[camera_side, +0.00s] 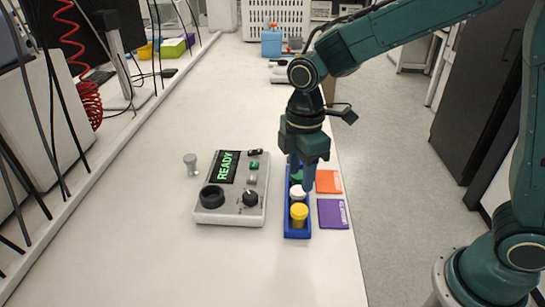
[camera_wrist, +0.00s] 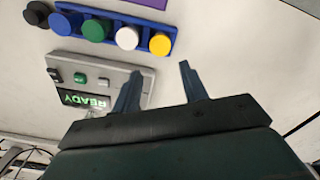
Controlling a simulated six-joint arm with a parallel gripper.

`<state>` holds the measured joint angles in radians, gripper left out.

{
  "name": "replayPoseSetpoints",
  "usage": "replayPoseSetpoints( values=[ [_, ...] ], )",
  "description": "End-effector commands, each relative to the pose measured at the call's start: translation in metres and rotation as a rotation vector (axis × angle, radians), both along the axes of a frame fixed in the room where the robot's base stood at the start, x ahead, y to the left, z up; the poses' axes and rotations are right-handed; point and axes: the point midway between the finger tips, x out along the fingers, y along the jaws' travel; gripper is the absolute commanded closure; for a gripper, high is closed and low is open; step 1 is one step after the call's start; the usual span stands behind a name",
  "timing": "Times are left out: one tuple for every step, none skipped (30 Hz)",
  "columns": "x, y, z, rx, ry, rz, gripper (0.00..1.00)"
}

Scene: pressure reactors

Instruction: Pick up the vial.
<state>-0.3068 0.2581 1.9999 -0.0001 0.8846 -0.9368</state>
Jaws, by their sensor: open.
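A blue rack (camera_side: 298,232) holds vials in a row. A yellow-capped vial (camera_side: 299,214) is at its near end, followed by a white-capped vial (camera_side: 297,193) and a green-capped vial (camera_side: 297,176) partly behind my gripper. I cannot tell which vial is meant.
The reactor box (camera_side: 232,212) with its READY display stands left of the rack. A small grey piece (camera_side: 191,162) stands left of it. Orange (camera_side: 328,182) and purple (camera_side: 333,214) mats lie right of the rack near the bench edge. The near bench is clear.

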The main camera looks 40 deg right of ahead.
Motion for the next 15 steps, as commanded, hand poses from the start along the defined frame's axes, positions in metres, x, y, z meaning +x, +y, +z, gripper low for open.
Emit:
replayPoseSetpoints(
  values=[
    [-0.001,0.0,-0.007,-0.001,0.003,0.0,0.57],
    [-0.001,0.0,-0.012,-0.001,0.003,-0.001,0.57],
    [-0.001,0.0,-0.018,-0.001,0.003,-0.001,0.57],
    [-0.001,0.0,-0.023,-0.002,0.005,-0.001,0.57],
    [-0.001,0.0,-0.027,-0.001,0.003,-0.001,0.57],
    [-0.001,-0.001,-0.033,-0.002,0.005,-0.001,0.57],
    [-0.001,0.0,-0.038,-0.001,0.003,-0.001,0.57],
    [-0.001,-0.001,-0.042,-0.001,0.003,-0.001,0.57],
    [-0.001,-0.001,-0.048,-0.001,0.003,-0.001,0.57],
    [-0.001,-0.001,-0.051,-0.001,0.003,-0.001,0.57],
    [-0.001,-0.001,-0.055,-0.001,0.003,-0.001,0.57],
    [-0.001,0.0,-0.058,-0.001,0.001,-0.001,0.57],
    [-0.001,0.0,-0.061,-0.001,0.001,-0.001,0.57],
    [-0.001,0.0,-0.063,-0.001,0.001,-0.001,0.57],
    [0.0,0.0,-0.065,0.0,0.0,-0.001,0.57]
  ],
)
